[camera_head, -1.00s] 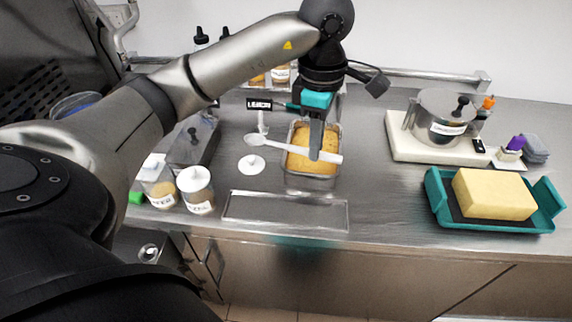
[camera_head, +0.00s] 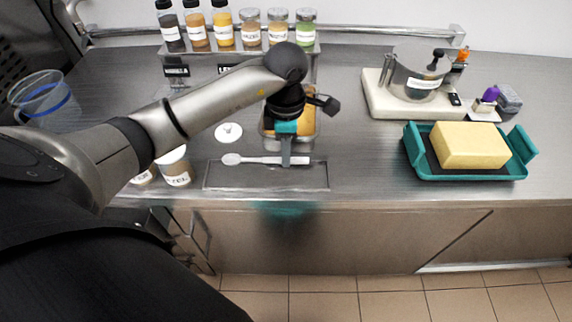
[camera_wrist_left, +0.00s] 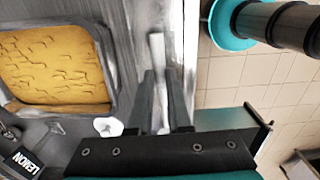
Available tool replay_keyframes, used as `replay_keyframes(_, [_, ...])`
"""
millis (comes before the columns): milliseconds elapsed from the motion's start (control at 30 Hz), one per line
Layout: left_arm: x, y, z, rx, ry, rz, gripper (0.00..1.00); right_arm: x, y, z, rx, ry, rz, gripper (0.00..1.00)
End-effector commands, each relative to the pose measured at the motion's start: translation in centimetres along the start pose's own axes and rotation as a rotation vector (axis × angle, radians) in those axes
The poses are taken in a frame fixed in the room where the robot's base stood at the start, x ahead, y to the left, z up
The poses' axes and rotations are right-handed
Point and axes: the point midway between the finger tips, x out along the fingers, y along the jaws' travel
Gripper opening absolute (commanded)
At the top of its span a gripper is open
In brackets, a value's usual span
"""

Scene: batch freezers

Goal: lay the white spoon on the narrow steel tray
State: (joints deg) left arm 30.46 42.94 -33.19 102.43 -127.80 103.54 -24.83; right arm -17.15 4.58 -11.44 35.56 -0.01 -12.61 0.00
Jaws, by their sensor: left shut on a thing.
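The white spoon (camera_head: 262,160) lies level, its bowl (camera_head: 231,159) to the left, over the rear part of the narrow steel tray (camera_head: 265,180). My left gripper (camera_head: 286,162) points down and is shut on its handle, right of the middle. In the left wrist view the handle's pale end (camera_wrist_left: 157,48) sticks out beyond the fingers of the left gripper (camera_wrist_left: 164,82). The tray looks empty and sits near the counter's front edge. I cannot tell whether the spoon touches it. My right gripper is not in view.
A pan of yellow ice cream (camera_wrist_left: 55,60) stands behind the tray, partly hidden by my arm. A white lid (camera_head: 228,133) and labelled jars (camera_head: 175,168) are to the left. A teal tray (camera_head: 465,172) with a yellow block (camera_head: 470,145) is at right. Counter between is clear.

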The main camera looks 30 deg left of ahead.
Motion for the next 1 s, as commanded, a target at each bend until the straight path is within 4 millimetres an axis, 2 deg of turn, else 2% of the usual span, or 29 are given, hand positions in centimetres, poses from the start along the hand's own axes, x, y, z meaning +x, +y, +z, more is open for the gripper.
replay_keyframes(167, [1.2,0.0,0.1,0.001,-0.002,-0.002,0.00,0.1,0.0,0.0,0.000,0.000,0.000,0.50])
replay_keyframes(400, [4.6,-0.1,0.0,0.000,-0.001,-0.003,0.00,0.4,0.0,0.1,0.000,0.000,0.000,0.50])
replay_keyframes(800, [5.3,0.0,0.0,0.002,0.000,0.001,0.00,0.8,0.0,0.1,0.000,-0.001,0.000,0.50])
replay_keyframes(833, [5.3,0.0,0.0,0.002,0.000,0.000,0.18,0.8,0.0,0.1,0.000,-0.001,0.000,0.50])
replay_keyframes(1000, [5.2,0.0,0.0,0.001,-0.001,0.000,0.37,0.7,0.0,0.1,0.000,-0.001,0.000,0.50])
